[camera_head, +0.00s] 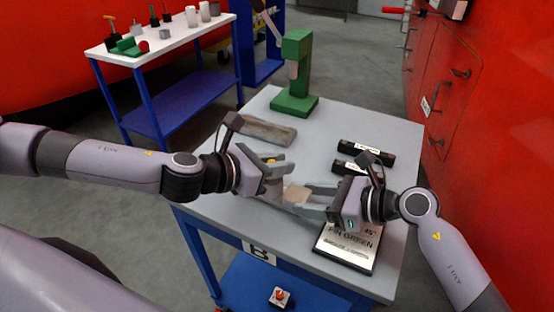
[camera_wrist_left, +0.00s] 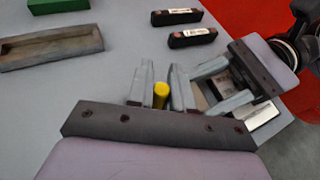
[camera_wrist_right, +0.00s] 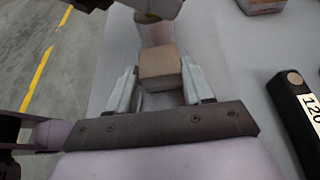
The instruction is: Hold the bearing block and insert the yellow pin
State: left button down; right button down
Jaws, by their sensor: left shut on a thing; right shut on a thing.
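The yellow pin (camera_wrist_left: 161,95) is clamped between the fingers of my left gripper (camera_head: 270,165), above the middle of the table. My right gripper (camera_head: 303,197) is shut on the tan bearing block (camera_wrist_right: 159,65), which also shows in the head view (camera_head: 297,193). The two grippers face each other closely, with the pin to the left of the block in the head view. Pin and block look apart; the block's hole cannot be made out.
The grey table (camera_head: 330,128) bears a wooden tray (camera_head: 262,131), a green press (camera_head: 294,80), black labelled bars (camera_head: 366,148) and a sign plate (camera_head: 350,246). A white-topped cart (camera_head: 160,40) with small parts stands back left. A red train side (camera_head: 480,110) borders the right.

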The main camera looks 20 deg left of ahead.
pick_arm(q)
jog(key=c, duration=0.9)
grip_release()
jog(key=shift+c, duration=0.2)
jog(key=shift+s+a, duration=0.1)
jog(key=v, duration=1.1)
jog(key=shift+s+r, duration=0.2)
jog(key=shift+s, duration=0.1)
jog(key=shift+a, duration=0.1)
pick_arm(e)
jog(key=shift+c, duration=1.9)
grip_release()
